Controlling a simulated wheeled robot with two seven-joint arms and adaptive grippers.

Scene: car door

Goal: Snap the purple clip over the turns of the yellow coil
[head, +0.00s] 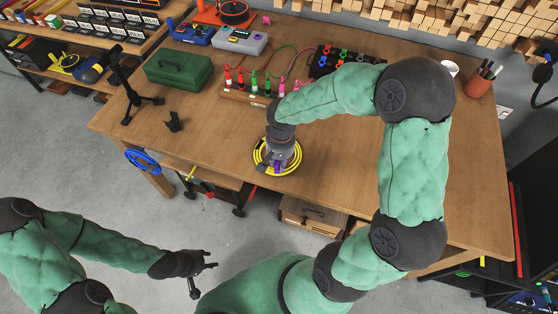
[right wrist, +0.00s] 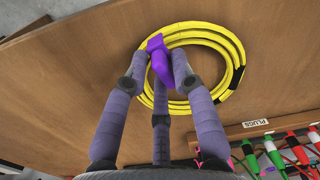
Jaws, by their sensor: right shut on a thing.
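The yellow coil (right wrist: 235,55) lies flat on the wooden table near its front edge. It also shows in the head view (head: 257,158), around and under my right gripper. My right gripper (head: 279,165) points down over the coil. In the right wrist view its fingers (right wrist: 160,75) are shut on the purple clip (right wrist: 158,58), which is at the coil's near-left side, over the turns. Whether the clip is seated around the turns or only above them I cannot tell. My left gripper (head: 200,268) is open and empty, off the table at the lower left.
A rack with red, green and pink plugs (head: 262,85) stands just behind the coil. A green toolbox (head: 178,69), a black stand (head: 138,95) and a small black holder (head: 173,122) are to the left. The table (head: 335,170) is bare right of the coil.

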